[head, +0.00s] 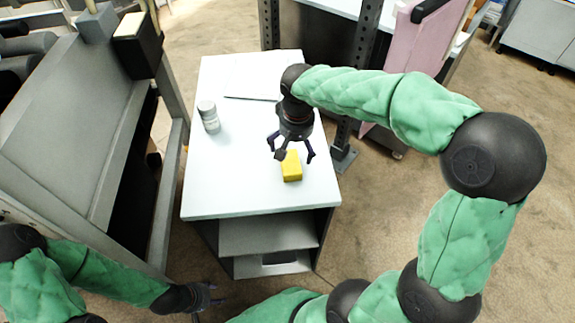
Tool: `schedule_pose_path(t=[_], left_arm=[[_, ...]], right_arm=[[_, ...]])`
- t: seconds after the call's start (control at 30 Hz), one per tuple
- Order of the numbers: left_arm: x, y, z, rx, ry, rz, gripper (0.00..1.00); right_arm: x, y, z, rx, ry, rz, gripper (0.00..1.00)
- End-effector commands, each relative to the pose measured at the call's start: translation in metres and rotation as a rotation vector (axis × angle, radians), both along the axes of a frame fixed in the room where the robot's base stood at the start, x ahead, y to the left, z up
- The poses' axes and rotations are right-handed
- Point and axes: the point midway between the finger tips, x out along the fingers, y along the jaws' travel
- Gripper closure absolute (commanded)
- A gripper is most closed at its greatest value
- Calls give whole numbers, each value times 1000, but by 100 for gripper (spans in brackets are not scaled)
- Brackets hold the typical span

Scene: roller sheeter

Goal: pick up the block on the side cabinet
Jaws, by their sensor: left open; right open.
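The yellow block (292,168) lies on the white top of the side cabinet (225,185), right of the middle and towards the near edge. My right gripper (295,154) points down over the block with its fingers open and spread about it. Its fingertips are near the block, but I cannot tell whether they touch it. My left gripper (214,296) is low at the bottom of the picture, left of the cabinet's foot and away from the block. It is open, small in view and empty.
A grey-white can (208,117) stands on the cabinet top at the left. A grey machine (65,120) stands close on the left, and a perforated metal post (357,90) rises behind the cabinet's right side.

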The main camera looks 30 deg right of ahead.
Motion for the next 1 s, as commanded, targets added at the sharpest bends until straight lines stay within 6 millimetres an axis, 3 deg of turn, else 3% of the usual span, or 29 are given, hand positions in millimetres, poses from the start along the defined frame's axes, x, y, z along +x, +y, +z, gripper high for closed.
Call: schedule_pose_path(t=[0.33,0.57,0.83,1.0], left_arm=[[0,0,-16,0,0,0,50],[0,0,-21,0,0,0,50],[0,0,-39,0,0,0,50],[0,0,-43,0,0,0,50]], right_arm=[[6,-3,-45,1,3,-1,0],[9,-5,-59,0,1,0,0],[16,-11,-95,0,3,0,0],[18,-12,-105,0,1,-1,0]])
